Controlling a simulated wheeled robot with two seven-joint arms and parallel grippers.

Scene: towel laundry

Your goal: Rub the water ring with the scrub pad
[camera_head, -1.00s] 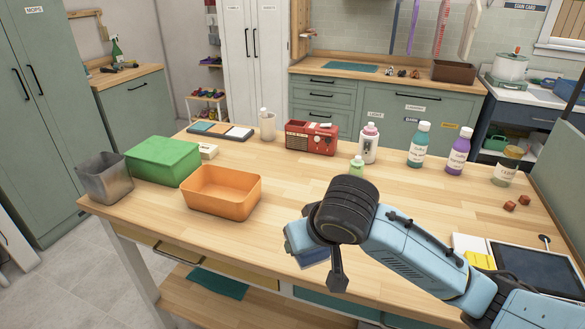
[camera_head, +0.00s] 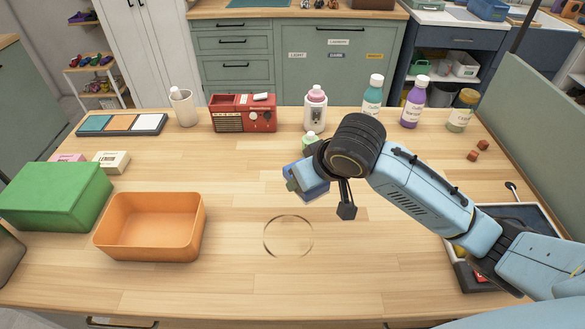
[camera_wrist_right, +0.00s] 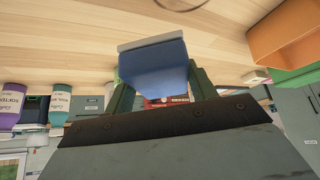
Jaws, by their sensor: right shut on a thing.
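The water ring (camera_head: 288,237) is a thin brown circle on the wooden table, in front of my right gripper. Part of it also shows at the top edge of the right wrist view (camera_wrist_right: 182,5). My right gripper (camera_head: 308,178) is shut on the blue scrub pad (camera_head: 317,190), beyond the ring and slightly right of it. In the right wrist view the blue pad (camera_wrist_right: 153,68), with a pale strip along its edge, sits between the green fingers. The pad looks held above the tabletop, apart from the ring. My left gripper is not in view.
An orange bin (camera_head: 150,228) and a green box (camera_head: 55,195) stand at left. A red radio (camera_head: 244,113), a pink-capped bottle (camera_head: 315,108) and other bottles line the back. A small green bottle (camera_head: 310,140) is close behind my gripper. The table around the ring is clear.

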